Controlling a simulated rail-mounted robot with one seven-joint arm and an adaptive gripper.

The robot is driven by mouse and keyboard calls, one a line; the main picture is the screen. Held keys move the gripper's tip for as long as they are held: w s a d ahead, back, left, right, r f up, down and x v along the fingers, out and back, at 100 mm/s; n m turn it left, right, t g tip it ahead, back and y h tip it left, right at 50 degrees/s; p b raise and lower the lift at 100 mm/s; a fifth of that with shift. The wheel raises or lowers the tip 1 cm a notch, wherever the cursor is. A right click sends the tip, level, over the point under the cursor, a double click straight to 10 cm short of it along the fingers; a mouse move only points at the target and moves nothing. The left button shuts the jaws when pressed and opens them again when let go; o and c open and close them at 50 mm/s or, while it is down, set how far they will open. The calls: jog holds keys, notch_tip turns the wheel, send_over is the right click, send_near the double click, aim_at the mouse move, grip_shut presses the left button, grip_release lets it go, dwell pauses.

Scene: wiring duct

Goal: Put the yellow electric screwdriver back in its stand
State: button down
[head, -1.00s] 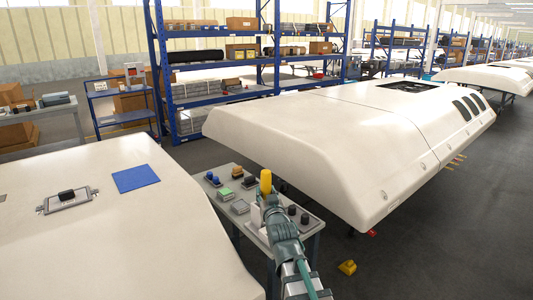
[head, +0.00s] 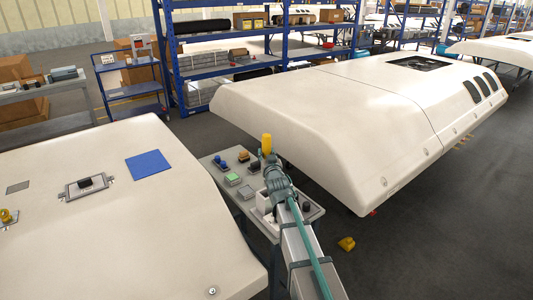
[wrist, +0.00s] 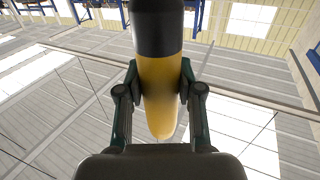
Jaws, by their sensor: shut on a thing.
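The yellow electric screwdriver (head: 266,143) stands roughly upright in my gripper (head: 270,163), over the small grey table. In the wrist view the yellow and black body of the screwdriver (wrist: 159,88) sits between the two dark green fingers of my gripper (wrist: 158,80), which touch it from both sides. Its lower part is hidden in the head view by my gripper and arm. A white block-like item (head: 264,199) on the table is partly covered by my arm; I cannot tell whether it is the stand.
The small table (head: 222,160) also carries a green-topped box (head: 232,179), a grey box (head: 246,192), blue and dark items at its back, and black knobs (head: 306,207) at right. Large white panels flank it left (head: 100,240) and right (head: 330,110). A yellow object (head: 347,244) lies on the floor.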

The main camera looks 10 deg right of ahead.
jog(key=shift+f+b, duration=2.1)
jog(key=shift+f, duration=0.1)
jog(key=shift+f, duration=0.1)
notch_tip(320, 180, down, 12)
jog(key=b, duration=1.1)
jog(key=shift+r, duration=0.25)
jog(key=c, duration=0.7)
grip_release()
jog(key=shift+r, duration=0.15)
jog(key=shift+s, duration=0.1)
jog(key=s, duration=1.2)
